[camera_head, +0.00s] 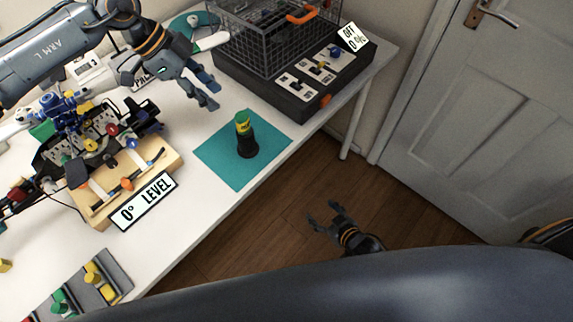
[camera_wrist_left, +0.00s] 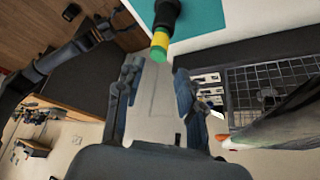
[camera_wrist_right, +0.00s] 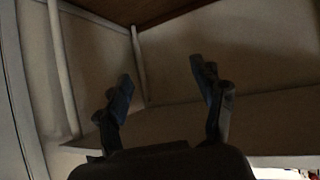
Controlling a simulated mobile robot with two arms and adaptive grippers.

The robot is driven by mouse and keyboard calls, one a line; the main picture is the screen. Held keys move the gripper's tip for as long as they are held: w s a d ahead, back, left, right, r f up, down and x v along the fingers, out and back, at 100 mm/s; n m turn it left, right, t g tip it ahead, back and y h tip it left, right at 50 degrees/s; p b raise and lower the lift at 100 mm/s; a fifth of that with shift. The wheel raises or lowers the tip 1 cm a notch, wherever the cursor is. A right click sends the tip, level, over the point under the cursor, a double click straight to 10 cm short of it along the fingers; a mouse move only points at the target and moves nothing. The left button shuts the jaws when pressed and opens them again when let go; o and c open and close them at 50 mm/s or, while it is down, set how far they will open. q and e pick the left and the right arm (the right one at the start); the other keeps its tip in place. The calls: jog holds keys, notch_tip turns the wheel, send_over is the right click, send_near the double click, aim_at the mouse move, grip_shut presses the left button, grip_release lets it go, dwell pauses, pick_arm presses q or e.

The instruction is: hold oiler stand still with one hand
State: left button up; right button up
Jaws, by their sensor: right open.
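A black stand (camera_head: 247,148) is upright on a teal mat (camera_head: 215,160) on the white table. A small oiler with a green cap and yellow band (camera_head: 242,122) sits in its top. The stand also shows at the top of the left wrist view (camera_wrist_left: 167,14), beyond my left fingers. My left gripper (camera_head: 209,94) is open and empty, up and to the left of the stand and apart from it. My right gripper (camera_head: 323,213) is open and empty, beyond the table edge and over the wooden floor in the head view.
A black wire cage (camera_head: 270,40) on a dark base with switches stands at the back of the table. A wooden fixture (camera_head: 150,150) with a "0° LEVEL" sign (camera_head: 143,201) is on the left. A grey tray (camera_head: 118,268) is at the front left. A door (camera_head: 490,120) is at right.

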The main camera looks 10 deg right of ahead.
jog(key=w+a+r+n+t+y, duration=0.1)
jog(key=w+a+r+y, duration=0.15)
jog(key=r, duration=0.45)
jog(key=w+a+r+t+y, duration=0.1)
jog(key=w+a+r+t, duration=0.15)
jog(key=r, duration=0.45)
jog(key=n+y, duration=0.2)
jog(key=y, duration=0.2)
send_near(251, 140)
jog(key=shift+t+h, duration=0.25)
jog(key=shift+t, duration=0.1)
jog(key=x, duration=1.2)
jog(key=shift+a+f, duration=0.25)
